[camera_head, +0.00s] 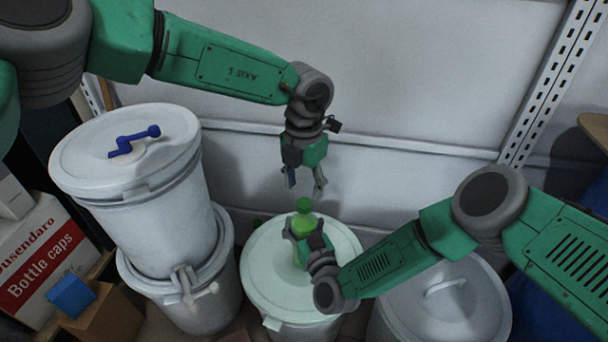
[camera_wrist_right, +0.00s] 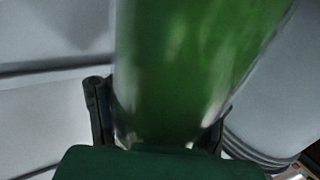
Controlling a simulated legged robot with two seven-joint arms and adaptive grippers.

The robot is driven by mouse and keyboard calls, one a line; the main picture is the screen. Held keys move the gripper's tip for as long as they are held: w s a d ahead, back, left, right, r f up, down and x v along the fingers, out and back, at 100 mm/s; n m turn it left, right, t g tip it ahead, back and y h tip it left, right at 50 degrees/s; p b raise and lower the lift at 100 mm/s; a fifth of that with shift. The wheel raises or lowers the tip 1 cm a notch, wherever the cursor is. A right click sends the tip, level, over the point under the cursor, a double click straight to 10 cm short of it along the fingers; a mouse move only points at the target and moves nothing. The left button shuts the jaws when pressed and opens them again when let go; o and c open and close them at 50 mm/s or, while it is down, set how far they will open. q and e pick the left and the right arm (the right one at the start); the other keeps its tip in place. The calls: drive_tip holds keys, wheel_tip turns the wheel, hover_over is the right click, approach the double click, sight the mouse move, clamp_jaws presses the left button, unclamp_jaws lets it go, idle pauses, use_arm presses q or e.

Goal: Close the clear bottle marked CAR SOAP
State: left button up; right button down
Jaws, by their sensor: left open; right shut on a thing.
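A clear bottle with green liquid (camera_head: 302,226) stands upright on the lid of the middle drum. Its CAR SOAP marking cannot be read. A darker green cap (camera_head: 304,204) shows at the bottle's top; how tightly it sits cannot be told. My right gripper (camera_head: 301,240) is shut around the bottle's body from the front right. The bottle (camera_wrist_right: 190,65) fills the middle of the right wrist view, between the fingers of my right gripper (camera_wrist_right: 160,120). My left gripper (camera_head: 305,186) is open and empty, pointing down just above the cap, apart from it.
The middle drum's pale lid (camera_head: 262,285) bears the bottle. A stacked drum with a blue-handled lid (camera_head: 150,190) stands at left, above a tapped drum (camera_head: 215,310). Another lidded drum (camera_head: 445,315) is at right. A Bottle caps box (camera_head: 45,265) and a blue block (camera_head: 71,296) are far left.

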sight(304, 202)
use_arm(q)
drive_tip(key=shift+f, duration=2.6)
clamp_jaws()
drive_tip(key=shift+o, duration=0.7)
unclamp_jaws()
drive_tip(key=shift+r, duration=0.15)
wheel_tip(304, 202, up, 12)
drive_tip(key=shift+f, duration=0.2)
drive_tip(key=shift+w, duration=0.1)
